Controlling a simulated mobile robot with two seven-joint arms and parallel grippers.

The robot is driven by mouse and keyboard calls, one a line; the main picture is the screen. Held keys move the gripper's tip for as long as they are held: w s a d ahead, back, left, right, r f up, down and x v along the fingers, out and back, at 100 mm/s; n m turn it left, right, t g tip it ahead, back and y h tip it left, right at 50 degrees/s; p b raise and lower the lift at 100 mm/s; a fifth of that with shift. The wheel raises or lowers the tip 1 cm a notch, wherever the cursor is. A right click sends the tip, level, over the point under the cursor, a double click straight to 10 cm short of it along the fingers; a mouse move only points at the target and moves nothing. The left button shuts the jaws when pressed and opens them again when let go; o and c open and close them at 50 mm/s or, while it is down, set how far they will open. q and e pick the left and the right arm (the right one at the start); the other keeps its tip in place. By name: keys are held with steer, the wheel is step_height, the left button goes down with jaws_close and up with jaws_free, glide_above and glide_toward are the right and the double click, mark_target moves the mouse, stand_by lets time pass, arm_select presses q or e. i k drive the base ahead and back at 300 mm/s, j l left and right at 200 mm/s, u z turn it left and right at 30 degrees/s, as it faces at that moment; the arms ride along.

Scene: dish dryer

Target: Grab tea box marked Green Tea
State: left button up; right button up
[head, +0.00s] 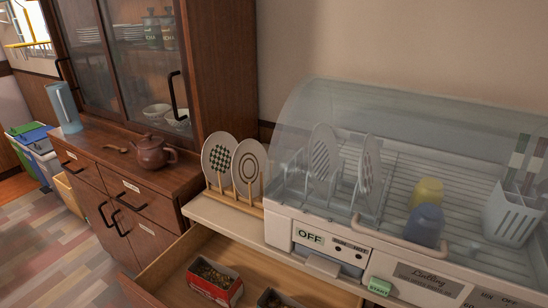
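An open wooden drawer (262,249) is pulled out below the counter at the bottom of the head view. In it stands a red open-topped box (214,281) filled with small brownish bits. A darker box (272,300) stands to its right, partly cut off by the bottom edge. No Green Tea marking is readable on either box. Neither of my grippers is in view.
A dish dryer (300,228) with a clear domed cover stands on the counter above the drawer, holding plates and cups. A plate rack (228,198) stands to its left. A teapot (154,153) and a blue pitcher (65,108) stand on the cabinet.

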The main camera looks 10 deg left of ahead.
mark_target(219, 284)
steer(key=k+j+u, duration=0.35)
steer(key=j, duration=0.15)
steer(key=k+j+z, duration=0.1)
steer(key=j+z, duration=0.15)
steer(key=k+j+z, duration=0.1)
steer(key=j+z, duration=0.15)
